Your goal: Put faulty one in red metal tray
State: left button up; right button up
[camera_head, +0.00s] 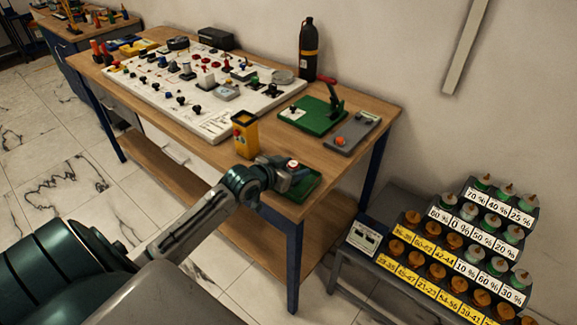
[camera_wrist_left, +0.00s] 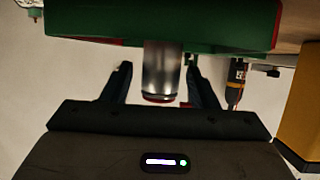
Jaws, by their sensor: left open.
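My left gripper (camera_head: 290,172) is at the near right corner of the workbench, over a green tray (camera_head: 308,188). It is open in the left wrist view (camera_wrist_left: 160,85), with a finger on each side of a metallic cylinder (camera_wrist_left: 162,70) with a red-edged end. I cannot tell whether the fingers touch it. A red and white top (camera_head: 292,164) shows at the gripper in the head view. The green tray's side (camera_wrist_left: 160,22) fills the top of the wrist view, with red along parts of its edge. I cannot make out a separate red metal tray. My right gripper is not in view.
A yellow box (camera_head: 245,135) stands close left of the gripper. A white control panel (camera_head: 215,118) covers much of the workbench (camera_head: 205,150). A stepped rack (camera_head: 450,250) with labelled jars stands right.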

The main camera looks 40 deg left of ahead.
pick_arm(q)
jog(key=p+v, duration=0.1)
jog(key=v, duration=1.1)
